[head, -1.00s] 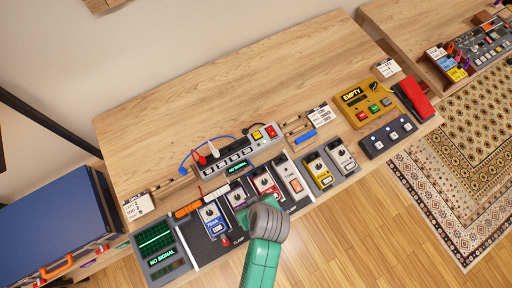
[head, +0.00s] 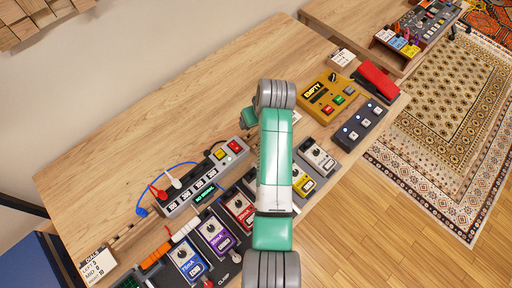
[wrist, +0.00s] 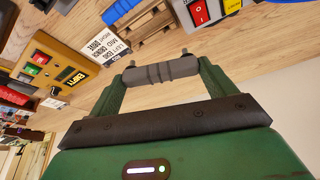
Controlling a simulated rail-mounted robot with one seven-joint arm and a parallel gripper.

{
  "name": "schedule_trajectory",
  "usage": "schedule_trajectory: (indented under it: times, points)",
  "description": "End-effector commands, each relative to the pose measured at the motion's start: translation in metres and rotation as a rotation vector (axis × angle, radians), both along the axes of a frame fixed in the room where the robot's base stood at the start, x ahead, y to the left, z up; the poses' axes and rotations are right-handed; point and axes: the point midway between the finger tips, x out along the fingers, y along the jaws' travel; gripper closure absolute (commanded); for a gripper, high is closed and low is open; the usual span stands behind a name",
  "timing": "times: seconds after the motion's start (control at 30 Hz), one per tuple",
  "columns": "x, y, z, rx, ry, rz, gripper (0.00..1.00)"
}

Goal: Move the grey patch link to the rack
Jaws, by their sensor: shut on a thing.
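The grey patch link (wrist: 160,72) is a ribbed grey cylinder with a small metal tip at each end. In the wrist view it lies crosswise between the two green fingers of my gripper (wrist: 162,76), which is shut on it and holds it above the table. In the head view my arm hides the link and most of the gripper. A small wooden rack (wrist: 148,38) stands on the table in the wrist view, beside a card reading left, mid and right. A blue link (wrist: 118,10) is next to this rack. My arm hides the rack in the head view.
A grey power strip (head: 205,180) with red, white and blue plugs lies left of my arm. Several pedals (head: 240,208) line the front. An orange link (head: 155,257) and white link (head: 185,230) lie at left. A yellow box (head: 325,98) stands right. The back table is clear.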

Motion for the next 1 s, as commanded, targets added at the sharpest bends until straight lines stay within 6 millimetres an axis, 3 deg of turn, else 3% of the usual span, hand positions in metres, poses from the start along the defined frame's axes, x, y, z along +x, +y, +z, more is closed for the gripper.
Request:
schedule_trajectory:
  times: [0.03, 0.1, 0.3, 0.67, 1.0]
  points:
    - [0.014, 0.0, -0.027, 0.001, -0.004, 0.053, 0.4]
    - [0.029, 0.0, -0.037, 0.003, -0.005, 0.135, 0.4]
    - [0.053, 0.004, -0.045, 0.008, -0.007, 0.295, 0.4]
    - [0.057, 0.005, -0.043, 0.01, -0.008, 0.335, 0.4]
    - [0.057, 0.005, -0.074, 0.011, -0.008, 0.334, 0.4]
